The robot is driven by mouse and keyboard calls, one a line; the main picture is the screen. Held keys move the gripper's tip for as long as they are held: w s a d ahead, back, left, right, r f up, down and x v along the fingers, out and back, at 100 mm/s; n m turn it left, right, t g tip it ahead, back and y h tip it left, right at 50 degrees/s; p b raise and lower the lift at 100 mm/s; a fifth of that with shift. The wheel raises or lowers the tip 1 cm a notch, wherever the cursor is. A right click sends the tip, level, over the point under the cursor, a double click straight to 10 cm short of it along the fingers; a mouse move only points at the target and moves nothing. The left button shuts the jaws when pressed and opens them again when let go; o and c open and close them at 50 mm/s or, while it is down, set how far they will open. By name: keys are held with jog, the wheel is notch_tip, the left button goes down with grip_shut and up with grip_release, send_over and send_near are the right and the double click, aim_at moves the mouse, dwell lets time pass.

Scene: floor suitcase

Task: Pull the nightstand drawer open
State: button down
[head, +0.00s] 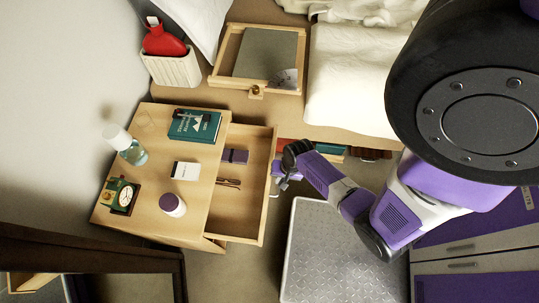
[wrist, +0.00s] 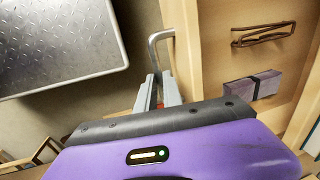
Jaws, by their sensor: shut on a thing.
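The wooden nightstand (head: 150,205) stands at the left in the head view. Its drawer (head: 268,190) is pulled out to the right, with the inside in plain view. A dark purple box (head: 236,156) and a pair of glasses (head: 228,183) lie in it; the box (wrist: 252,86) and glasses (wrist: 263,34) also show in the wrist view. A grey metal bar handle (wrist: 159,38) stands off the drawer front (wrist: 190,45). My gripper (wrist: 158,92) is shut on this handle. In the head view my gripper (head: 281,183) is at the outer face of the drawer, partly hidden by my wrist.
A book (head: 194,125), bottle (head: 130,150), clock (head: 123,197), white card (head: 185,171) and purple-and-white jar (head: 172,205) stand on the nightstand. A grey metal-plated platform (head: 330,255) lies right of the drawer, with a narrow floor gap between. A bed (head: 350,80) is behind.

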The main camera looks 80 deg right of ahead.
jog(key=shift+s, duration=0.55)
jog(key=c, duration=1.5)
grip_release()
jog(key=shift+r, duration=0.1)
notch_tip(320, 180, up, 8)
jog(key=s+p, duration=0.1)
jog(key=shift+s+f, duration=0.2)
jog(key=shift+f, duration=0.05)
jog(key=shift+w+d, duration=0.1)
jog(key=shift+d, duration=0.05)
